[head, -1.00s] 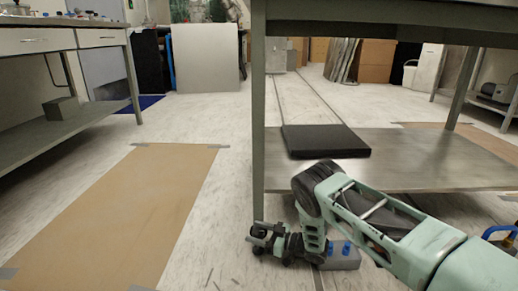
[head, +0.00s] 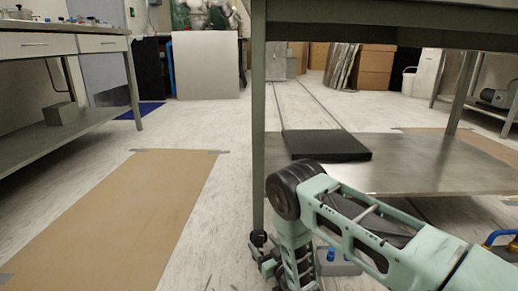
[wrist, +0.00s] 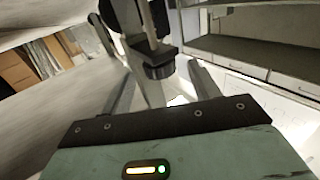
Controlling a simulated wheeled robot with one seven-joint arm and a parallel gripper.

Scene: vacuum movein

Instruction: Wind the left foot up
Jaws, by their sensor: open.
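The left foot is a dark knob (head: 258,238) at the bottom of the near table leg (head: 258,130) in the head view. In the wrist view the foot (wrist: 158,68) shows as a dark ribbed cylinder under a dark block. My gripper (wrist: 163,88) is open, with one finger to the left of the foot and one to the right. The foot lies a little beyond or between the fingertips; I cannot tell whether they touch it. In the head view my gripper (head: 266,262) is low by the leg's end, partly hidden by my wrist.
The table's lower shelf (head: 430,165) bears a black slab (head: 326,145), just behind my arm. A grey box with blue knobs (head: 340,262) sits on the floor beside my wrist. A brown floor sheet (head: 120,215) lies to the left. Open floor lies between the sheet and the leg.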

